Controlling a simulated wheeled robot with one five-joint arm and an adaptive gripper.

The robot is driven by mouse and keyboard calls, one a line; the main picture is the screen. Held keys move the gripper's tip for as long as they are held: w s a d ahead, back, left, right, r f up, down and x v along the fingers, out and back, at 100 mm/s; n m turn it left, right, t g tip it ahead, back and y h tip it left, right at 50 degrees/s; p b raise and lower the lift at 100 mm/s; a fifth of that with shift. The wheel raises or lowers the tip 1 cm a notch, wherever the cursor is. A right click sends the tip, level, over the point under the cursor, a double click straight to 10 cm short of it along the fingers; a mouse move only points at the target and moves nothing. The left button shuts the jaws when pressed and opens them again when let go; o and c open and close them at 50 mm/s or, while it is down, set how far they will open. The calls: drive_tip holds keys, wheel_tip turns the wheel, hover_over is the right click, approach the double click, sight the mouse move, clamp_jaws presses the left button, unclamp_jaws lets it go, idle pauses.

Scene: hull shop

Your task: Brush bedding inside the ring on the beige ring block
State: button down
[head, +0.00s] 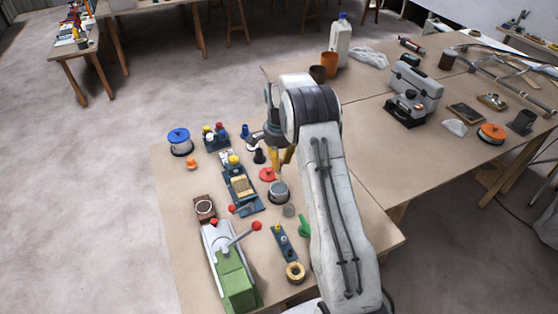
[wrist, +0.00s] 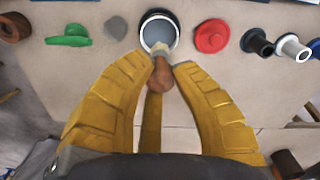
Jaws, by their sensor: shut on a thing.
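My gripper (head: 282,157) has yellow fingers and is over the near table. In the wrist view my gripper (wrist: 165,90) is shut on a wooden-handled brush (wrist: 158,78). The pale brush tip points at an open dark pot (wrist: 146,36) with grey-blue contents and overlaps its near rim; whether it touches the contents I cannot tell. The pot also shows in the head view (head: 279,193), below the fingers.
A red lid (wrist: 211,36) lies right of the pot; a grey disc (wrist: 115,27) and green tool (wrist: 68,36) lie left. A green machine with red-knobbed levers (head: 233,275) stands near the ring block. A blue fixture (head: 242,188) lies between pot and block.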

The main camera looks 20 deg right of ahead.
sight(279, 177)
drive_tip(key=shift+f+b, duration=1.4)
drive_tip(key=shift+f, duration=1.45)
drive_tip(key=shift+f+b, duration=0.5)
drive_tip(key=shift+f, duration=0.05)
idle(0.5)
drive_tip(key=shift+r, duration=0.15)
drive_tip(key=shift+r+p, duration=2.2)
drive_tip(key=shift+r, duration=1.2)
